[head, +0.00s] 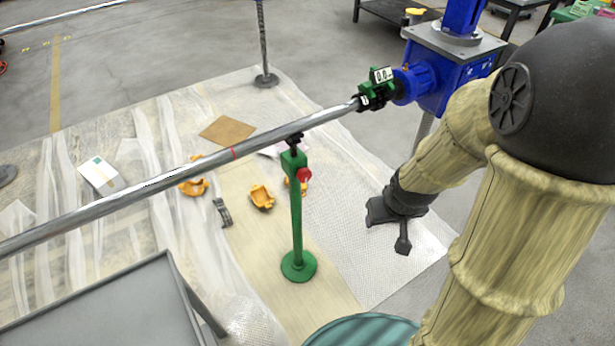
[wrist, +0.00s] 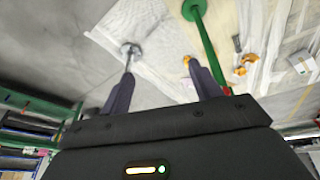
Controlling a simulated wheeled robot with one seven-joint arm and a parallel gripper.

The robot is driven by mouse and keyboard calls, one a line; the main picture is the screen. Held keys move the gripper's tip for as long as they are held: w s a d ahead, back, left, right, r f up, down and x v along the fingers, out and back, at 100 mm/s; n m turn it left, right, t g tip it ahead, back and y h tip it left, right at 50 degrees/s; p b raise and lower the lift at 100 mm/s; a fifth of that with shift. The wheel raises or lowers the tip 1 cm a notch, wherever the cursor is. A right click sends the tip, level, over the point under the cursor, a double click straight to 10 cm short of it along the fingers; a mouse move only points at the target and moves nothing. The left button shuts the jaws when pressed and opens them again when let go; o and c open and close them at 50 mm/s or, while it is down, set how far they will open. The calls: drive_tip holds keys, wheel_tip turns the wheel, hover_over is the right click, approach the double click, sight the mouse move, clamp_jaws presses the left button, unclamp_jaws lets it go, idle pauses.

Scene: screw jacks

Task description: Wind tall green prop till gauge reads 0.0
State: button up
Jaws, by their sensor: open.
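The tall green prop (head: 296,215) stands upright on a round base, with a red knob (head: 304,174) near its top. Its dark head is under the long steel bar (head: 200,165); I cannot tell whether they touch. A green gauge (head: 381,76) with a small white display sits at the bar's right end, by the blue machine; it seems to read 0.0. My gripper (head: 390,230) is open and empty, right of the prop and apart from it. In the wrist view, the prop (wrist: 208,42) passes beyond the right finger of my gripper (wrist: 160,70).
A grey-topped table (head: 110,310) is at the lower left. The blue machine (head: 450,65) stands at the upper right. A thin grey stand (head: 264,50) is farther back. Orange pieces (head: 261,196) and a brown sheet (head: 227,130) lie on the plastic-covered floor.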

sight(306, 177)
drive_tip(key=w+a+f+n+t+y+p, duration=0.25)
drive_tip(key=w+f+n, duration=0.25)
drive_tip(key=w+f, duration=0.35)
drive_tip(key=s+a+f+n+t+y+p, duration=0.1)
drive_tip(key=a+f+t+y+p, duration=0.2)
drive_tip(key=a+t+y, duration=0.3)
drive_tip(key=t+y, duration=0.1)
drive_tip(key=t, duration=0.1)
drive_tip(key=shift+f+t+y, duration=0.2)
drive_tip(key=shift+t+y, duration=0.15)
drive_tip(key=shift+a, duration=0.15)
drive_tip(key=p+x, duration=0.1)
drive_tip(key=x, duration=1.6)
drive_tip(key=shift+w+a, duration=0.1)
drive_tip(key=shift+a, duration=0.05)
